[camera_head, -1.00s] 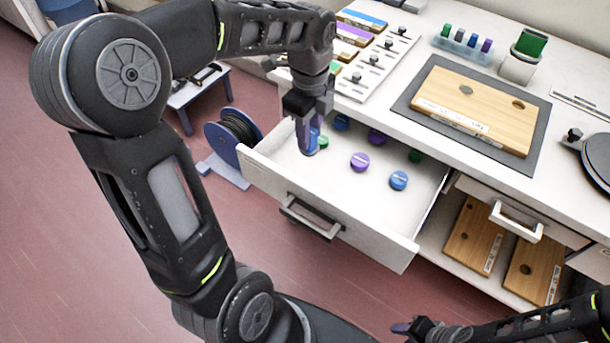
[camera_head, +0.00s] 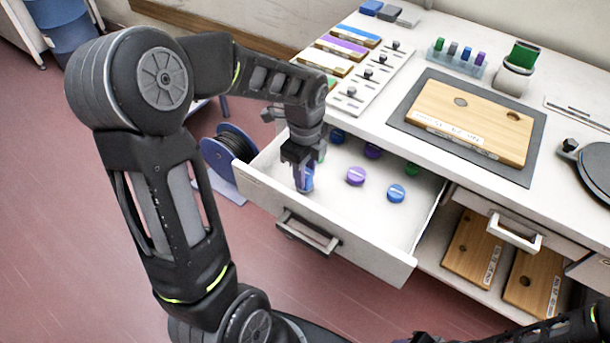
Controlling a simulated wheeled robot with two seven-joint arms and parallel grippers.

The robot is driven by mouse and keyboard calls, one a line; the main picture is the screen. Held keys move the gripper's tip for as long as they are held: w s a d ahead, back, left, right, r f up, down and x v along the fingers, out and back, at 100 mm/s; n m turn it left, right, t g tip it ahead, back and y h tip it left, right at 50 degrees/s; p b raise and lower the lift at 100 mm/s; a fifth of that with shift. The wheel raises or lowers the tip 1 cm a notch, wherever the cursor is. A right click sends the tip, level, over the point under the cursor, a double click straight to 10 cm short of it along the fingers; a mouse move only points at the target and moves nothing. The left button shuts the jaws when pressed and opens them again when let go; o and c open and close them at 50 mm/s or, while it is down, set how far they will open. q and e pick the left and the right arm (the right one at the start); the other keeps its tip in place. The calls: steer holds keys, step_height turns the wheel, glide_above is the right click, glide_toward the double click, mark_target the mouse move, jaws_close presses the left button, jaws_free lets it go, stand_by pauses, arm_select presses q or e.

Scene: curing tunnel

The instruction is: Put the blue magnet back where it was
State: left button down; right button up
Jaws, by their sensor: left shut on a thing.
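My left gripper (camera_head: 303,184) is shut on a blue magnet (camera_head: 308,181), low inside the left part of the open drawer (camera_head: 345,215). The fingers partly hide the magnet, and I cannot tell whether it touches the drawer floor. A further green one is partly hidden behind my gripper. My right gripper (camera_head: 428,338) is mostly cut off at the bottom edge.
The worktop above holds a wooden board (camera_head: 472,115) on a dark mat (camera_head: 400,118), a strip with black knobs (camera_head: 372,80), and a rack of coloured pegs (camera_head: 459,57). A cable spool (camera_head: 230,150) stands left of the drawer. The drawer's front right floor is clear.

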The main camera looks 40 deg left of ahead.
arm_select(q)
steer(key=shift+f, duration=0.55)
steer(key=shift+f, duration=0.1)
steer(key=shift+f, duration=0.15)
steer(key=c, duration=1.1)
jaws_free()
step_height(320, 180, up, 12)
steer(key=shift+r+p, duration=0.25)
steer(key=shift+p, duration=0.25)
